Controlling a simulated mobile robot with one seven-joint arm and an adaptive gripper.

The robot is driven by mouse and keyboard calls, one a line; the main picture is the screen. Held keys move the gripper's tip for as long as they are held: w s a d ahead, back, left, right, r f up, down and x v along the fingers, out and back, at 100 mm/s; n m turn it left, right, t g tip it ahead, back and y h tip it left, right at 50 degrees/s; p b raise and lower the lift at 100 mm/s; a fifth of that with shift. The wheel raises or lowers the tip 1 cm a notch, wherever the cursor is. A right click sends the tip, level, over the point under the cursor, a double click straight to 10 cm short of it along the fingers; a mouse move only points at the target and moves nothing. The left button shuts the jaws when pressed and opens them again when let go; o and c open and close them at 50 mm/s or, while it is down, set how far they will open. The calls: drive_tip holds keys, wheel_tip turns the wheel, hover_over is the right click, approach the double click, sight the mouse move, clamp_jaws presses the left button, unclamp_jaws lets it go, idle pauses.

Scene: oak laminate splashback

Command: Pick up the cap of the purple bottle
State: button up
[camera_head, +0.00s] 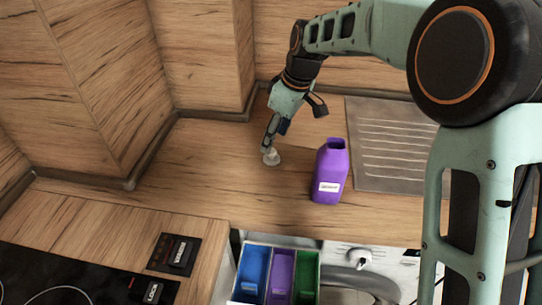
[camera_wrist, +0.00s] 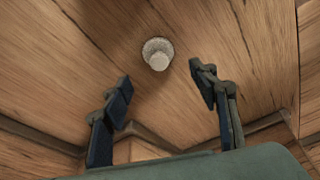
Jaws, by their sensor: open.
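The purple bottle (camera_head: 330,172) stands upright on the wooden counter, its neck open and bare, with a white label low on its front. A small pale grey-white cap (camera_head: 271,157) lies on the counter to the left of the bottle. The cap also shows in the wrist view (camera_wrist: 157,54), with a wider ribbed rim and a narrower round top. My gripper (camera_head: 269,146) is above and close to the cap, pointing down. In the wrist view my gripper (camera_wrist: 160,88) is open, its two dark fingers apart and empty. The cap appears beyond the fingertips, between their lines.
A grey ribbed drainboard (camera_head: 392,145) lies right of the bottle. An open drawer with blue, purple and green compartments (camera_head: 282,277) is below the counter front. A black hob (camera_head: 60,280) is front left. Wooden walls (camera_head: 200,60) rise behind; the counter left of the cap is clear.

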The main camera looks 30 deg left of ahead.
sight(272, 150)
drive_tip(key=x, duration=0.6)
drive_tip(key=shift+d, duration=0.25)
drive_tip(key=c, duration=0.9)
